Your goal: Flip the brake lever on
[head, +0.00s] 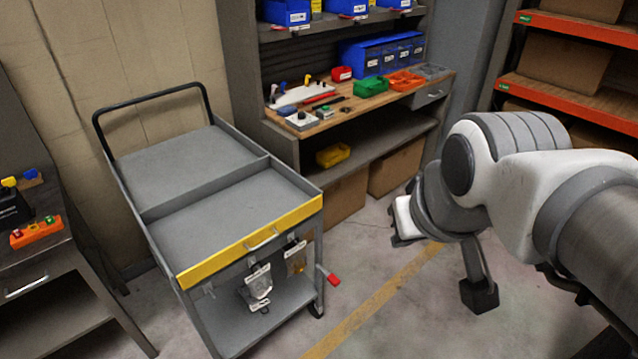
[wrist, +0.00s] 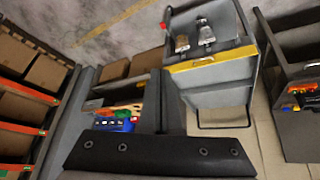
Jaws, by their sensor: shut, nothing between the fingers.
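The brake lever (head: 332,279) has a red handle at the lower right front corner of the grey cart (head: 180,160). The handle sticks out to the right of the cart's leg, low above the floor. In the wrist view, which is upside down, a small red handle (wrist: 163,25) shows beside the cart's leg. My gripper (head: 478,292) hangs at the right of the head view, pointing down, shut and empty. It is well to the right of the lever and apart from it. In the wrist view its dark fingers (wrist: 165,88) stand in front of the scene.
The cart has a yellow front edge (head: 252,243) and hanging tags (head: 258,287). Behind it stands a workbench (head: 340,112) with bins and tools. A bench (head: 45,258) stands at left and orange shelving (head: 580,27) at back right. The floor between cart and gripper is clear.

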